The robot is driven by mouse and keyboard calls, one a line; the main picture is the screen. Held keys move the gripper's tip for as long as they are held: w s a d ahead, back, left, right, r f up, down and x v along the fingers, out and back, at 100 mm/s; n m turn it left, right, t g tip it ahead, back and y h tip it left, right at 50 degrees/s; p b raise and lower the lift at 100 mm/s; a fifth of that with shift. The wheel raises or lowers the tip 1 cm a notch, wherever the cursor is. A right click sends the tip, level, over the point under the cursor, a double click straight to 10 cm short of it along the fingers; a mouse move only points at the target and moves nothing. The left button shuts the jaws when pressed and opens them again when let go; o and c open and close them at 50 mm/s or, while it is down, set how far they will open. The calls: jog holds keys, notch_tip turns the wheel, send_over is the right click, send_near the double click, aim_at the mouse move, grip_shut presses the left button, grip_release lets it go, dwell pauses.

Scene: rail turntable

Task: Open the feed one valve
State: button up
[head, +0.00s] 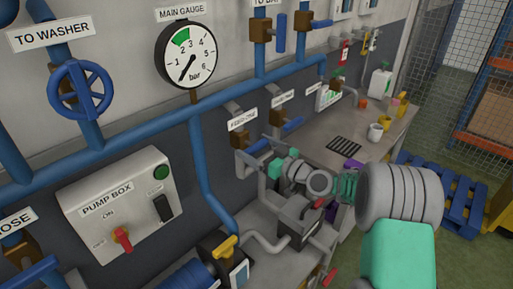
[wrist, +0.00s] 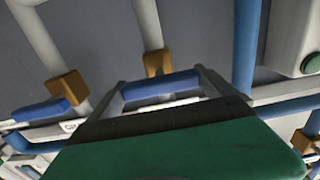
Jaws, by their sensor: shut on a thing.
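The feed one valve has a brown body (head: 240,139) under a label reading FEED ONE, on a grey pipe. Its blue lever (head: 259,146) is partly hidden by my gripper (head: 254,153) in the head view. In the wrist view the lever (wrist: 160,88) lies between the two grey fingers of my gripper (wrist: 160,80), which are shut on it. The brown valve body (wrist: 157,63) is just beyond the lever. The lever lies crosswise to the pipe there.
A second feed valve with a blue lever (head: 292,124) is close to the right. The pump box (head: 118,213) and a blue pipe (head: 205,175) are to the left. The main gauge (head: 187,54) needle points low, below 1. A pump (head: 210,262) sits below.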

jog(key=shift+f+b, duration=0.2)
jog(key=shift+b, duration=0.5)
jog(key=n+b, duration=0.1)
jog(key=b, duration=0.1)
jog(key=shift+f+b, duration=0.2)
jog(key=shift+b, duration=0.2)
jog(key=b, duration=0.2)
jog(key=n+b, duration=0.1)
jog(key=b, duration=0.1)
jog(key=shift+f+n, duration=0.25)
jog(key=shift+n, duration=0.05)
jog(key=n+b, duration=0.4)
jog(key=b, duration=0.9)
jog(key=shift+f, duration=0.1)
jog(key=n+b, duration=0.4)
jog(key=b, duration=0.5)
jog(key=shift+n, duration=0.4)
jog(key=n+b, duration=0.1)
jog(key=b, duration=0.1)
jog(key=n+b, duration=0.1)
jog(key=b, duration=0.1)
jog(key=shift+r, duration=0.3)
jog(key=shift+r+n+b, duration=0.25)
jog(key=shift+n+b, duration=0.85)
jog(key=shift+s+r, duration=0.1)
